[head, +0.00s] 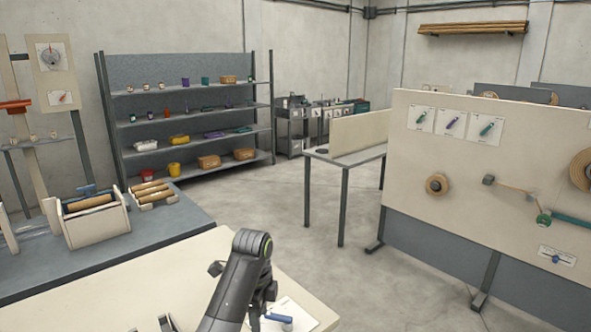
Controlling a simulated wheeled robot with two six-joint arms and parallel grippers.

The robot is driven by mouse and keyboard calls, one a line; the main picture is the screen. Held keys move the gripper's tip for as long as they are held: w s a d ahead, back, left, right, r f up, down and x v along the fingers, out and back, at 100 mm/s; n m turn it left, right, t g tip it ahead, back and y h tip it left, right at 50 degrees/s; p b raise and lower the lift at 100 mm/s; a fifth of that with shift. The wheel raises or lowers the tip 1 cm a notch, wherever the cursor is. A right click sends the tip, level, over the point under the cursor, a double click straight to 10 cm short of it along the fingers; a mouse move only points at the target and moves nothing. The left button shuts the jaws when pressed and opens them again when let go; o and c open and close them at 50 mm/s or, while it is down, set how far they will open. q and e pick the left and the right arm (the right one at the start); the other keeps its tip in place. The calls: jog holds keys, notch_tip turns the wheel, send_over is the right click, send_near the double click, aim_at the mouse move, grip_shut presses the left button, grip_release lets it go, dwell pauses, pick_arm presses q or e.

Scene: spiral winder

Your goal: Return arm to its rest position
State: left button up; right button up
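One of my arms, probably the left, rises from the bottom edge left of centre in the head view, over the pale tabletop (110,285). Its dark grey joint bends at the top and a darker section folds down behind it on the right. I cannot make out its fingertips or whether they hold anything. Beside it a white card (304,313) with a blue handle-like piece (279,318) lies on the tabletop. Small grey parts (166,323) show at the bottom edge; I cannot tell what they are. My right gripper is not in view.
A grey bench (170,222) at the left bears a wooden box (97,228) with rolls. A shelf rack (190,127) with small goods stands behind. A beige panel (480,160) with spools and cards stands at the right. Open floor (310,255) lies between.

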pick_arm(q)
jog(key=s+a+f+n+t, duration=0.2)
jog(key=s+a+f+n, duration=0.8)
jog(key=s+a+f, duration=0.4)
jog(key=s+a+r+n+t+y, duration=0.1)
jog(key=s+a+n, duration=0.35)
jog(key=s, duration=0.75)
jog(key=s+a+r+n+t+y, duration=0.1)
jog(key=s+a+n, duration=0.4)
jog(key=s, duration=0.7)
notch_tip(320, 180, down, 26)
jog(key=g+b, duration=0.2)
jog(key=s+d+f+g+h+b, duration=0.1)
jog(key=s+f+b, duration=0.1)
jog(key=s+f, duration=1.3)
notch_tip(320, 180, down, 3)
jog(key=shift+f+n, duration=0.1)
jog(key=shift+n, duration=0.35)
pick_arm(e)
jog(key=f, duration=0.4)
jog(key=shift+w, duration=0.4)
pick_arm(q)
jog(key=shift+d, duration=0.1)
